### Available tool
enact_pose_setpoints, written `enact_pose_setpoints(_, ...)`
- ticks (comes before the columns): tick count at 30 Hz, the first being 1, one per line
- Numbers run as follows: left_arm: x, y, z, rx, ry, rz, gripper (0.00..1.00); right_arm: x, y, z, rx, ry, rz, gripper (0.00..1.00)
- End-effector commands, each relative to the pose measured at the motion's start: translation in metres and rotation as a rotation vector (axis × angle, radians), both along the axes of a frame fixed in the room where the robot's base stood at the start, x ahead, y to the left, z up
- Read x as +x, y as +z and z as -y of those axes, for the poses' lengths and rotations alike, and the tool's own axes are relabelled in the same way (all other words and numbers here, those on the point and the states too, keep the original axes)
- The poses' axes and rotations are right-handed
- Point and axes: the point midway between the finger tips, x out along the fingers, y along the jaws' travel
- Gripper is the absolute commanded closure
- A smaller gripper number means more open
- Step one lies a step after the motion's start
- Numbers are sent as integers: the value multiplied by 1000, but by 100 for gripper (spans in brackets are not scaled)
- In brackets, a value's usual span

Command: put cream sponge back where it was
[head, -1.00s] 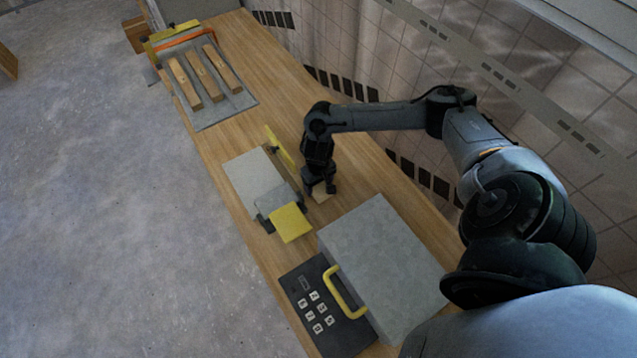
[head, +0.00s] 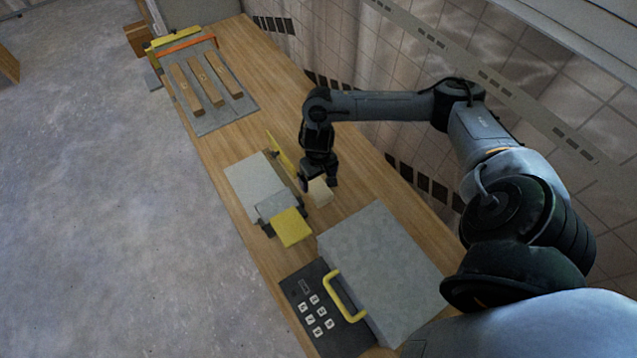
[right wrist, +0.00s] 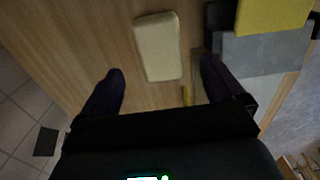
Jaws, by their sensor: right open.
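The cream sponge (head: 320,193) is a small block on the wooden bench, between the grey block with yellow parts and the bench's far-side edge. In the right wrist view the sponge (right wrist: 158,47) lies in front of my right gripper, between the lines of the two spread fingers and clear of both. My right gripper (head: 318,182) is open and empty, close behind the sponge in the head view, where it may hide part of it. My left gripper is not in view.
Beside the sponge stand a grey block (head: 252,184) and a yellow pad (head: 291,227). A large grey box with a yellow handle (head: 345,294) and a dark keypad (head: 318,318) are nearer. A tray (head: 236,109) with wooden bars lies at the far end. Bare bench lies between.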

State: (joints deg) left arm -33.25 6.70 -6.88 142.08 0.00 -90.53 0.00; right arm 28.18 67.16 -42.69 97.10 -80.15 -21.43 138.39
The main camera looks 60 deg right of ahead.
Motion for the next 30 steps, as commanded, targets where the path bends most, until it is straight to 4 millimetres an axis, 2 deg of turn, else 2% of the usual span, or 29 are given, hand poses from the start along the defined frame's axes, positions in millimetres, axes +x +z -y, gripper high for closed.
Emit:
enact_pose_setpoints(3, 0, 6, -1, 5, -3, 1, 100, 1, 23, 0, 0, 1, 4, 5)
enact_pose_setpoints(9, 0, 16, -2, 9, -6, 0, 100, 1, 48, 0, 0, 1, 1, 5)
enact_pose_setpoints(15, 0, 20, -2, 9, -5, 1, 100, 0, 54, 0, 0, -1, 0, 5)
enact_pose_setpoints(30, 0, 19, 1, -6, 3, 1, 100, 0, 53, 0, 0, 0, -1, 5)
